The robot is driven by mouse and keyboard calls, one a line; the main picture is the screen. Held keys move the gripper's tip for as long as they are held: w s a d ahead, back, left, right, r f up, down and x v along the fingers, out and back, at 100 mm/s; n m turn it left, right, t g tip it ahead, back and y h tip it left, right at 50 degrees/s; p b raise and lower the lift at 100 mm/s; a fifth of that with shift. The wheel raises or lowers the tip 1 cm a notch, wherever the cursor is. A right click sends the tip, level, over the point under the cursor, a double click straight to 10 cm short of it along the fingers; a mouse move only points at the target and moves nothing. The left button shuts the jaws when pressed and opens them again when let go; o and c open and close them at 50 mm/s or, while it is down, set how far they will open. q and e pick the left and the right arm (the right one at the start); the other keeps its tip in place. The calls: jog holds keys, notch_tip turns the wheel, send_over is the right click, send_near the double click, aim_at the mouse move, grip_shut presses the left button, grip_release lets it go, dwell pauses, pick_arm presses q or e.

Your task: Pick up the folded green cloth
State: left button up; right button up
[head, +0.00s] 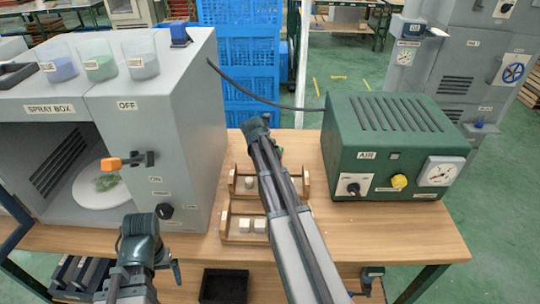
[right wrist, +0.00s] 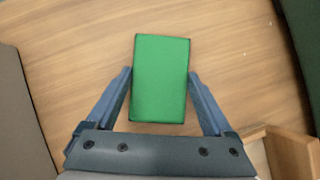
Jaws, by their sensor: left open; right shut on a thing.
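The folded green cloth (right wrist: 161,78) is a flat green rectangle between the fingers of my right gripper (right wrist: 160,92), which is shut on it, above the wooden table. In the head view my right arm reaches over the table's middle and hides most of that gripper and the cloth. My left gripper (head: 162,262) is open at the table's front edge, below the spray box (head: 195,120); its fingers show only in part.
The green air unit (head: 385,150) stands at the right. Wooden trays (head: 229,237) with white blocks lie near the middle. The spray box holds a white disc (head: 95,198) with a green piece. Three cups (head: 140,60) stand on top. A black bin (head: 223,287) is in front.

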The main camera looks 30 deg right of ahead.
jog(key=shift+r, duration=0.1)
notch_tip(320, 180, up, 10)
jog(key=p, duration=1)
